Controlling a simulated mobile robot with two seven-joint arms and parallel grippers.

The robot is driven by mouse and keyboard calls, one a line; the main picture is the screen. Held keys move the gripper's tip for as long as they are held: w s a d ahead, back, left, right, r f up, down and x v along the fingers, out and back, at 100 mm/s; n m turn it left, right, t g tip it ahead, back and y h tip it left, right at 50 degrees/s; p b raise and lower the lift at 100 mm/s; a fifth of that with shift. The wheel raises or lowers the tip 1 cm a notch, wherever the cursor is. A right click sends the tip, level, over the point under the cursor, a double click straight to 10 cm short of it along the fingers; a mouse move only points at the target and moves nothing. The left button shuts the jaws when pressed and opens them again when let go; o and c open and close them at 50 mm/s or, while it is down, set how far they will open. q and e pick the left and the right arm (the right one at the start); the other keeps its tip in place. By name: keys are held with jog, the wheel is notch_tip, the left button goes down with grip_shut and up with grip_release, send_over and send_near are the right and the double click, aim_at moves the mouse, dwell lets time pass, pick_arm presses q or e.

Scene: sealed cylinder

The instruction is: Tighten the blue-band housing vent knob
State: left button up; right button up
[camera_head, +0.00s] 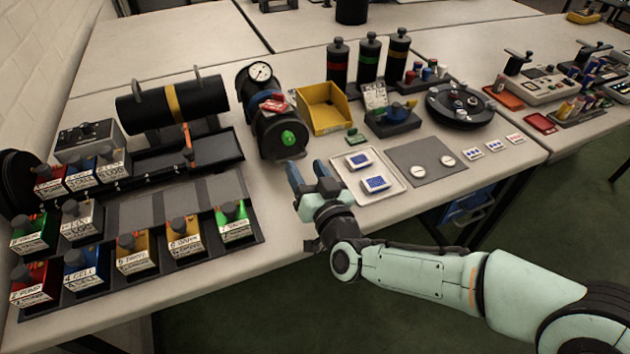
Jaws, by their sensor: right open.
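A dark housing (268,128) stands on the table near the centre, with a round white gauge (260,72) at its far end. A little blue shows around its middle, beside a red part (272,104); I cannot tell clearly whether it is a full band. A green knob (288,138) sits on the housing's near end; I cannot tell whether it is the vent knob. My right gripper (306,170) is open and empty, in front of the green knob and apart from it, near the table's front edge. My left gripper is not in view.
A yellow bin (323,108) stands right of the housing. A white tray (392,184) with blue-patterned cards lies right of my gripper. Left are a yellow-banded black cylinder (205,96) and a rack of labelled blocks (187,240). Banded canisters (368,58) stand behind.

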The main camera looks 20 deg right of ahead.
jog(key=s, duration=0.4)
dwell(0.5)
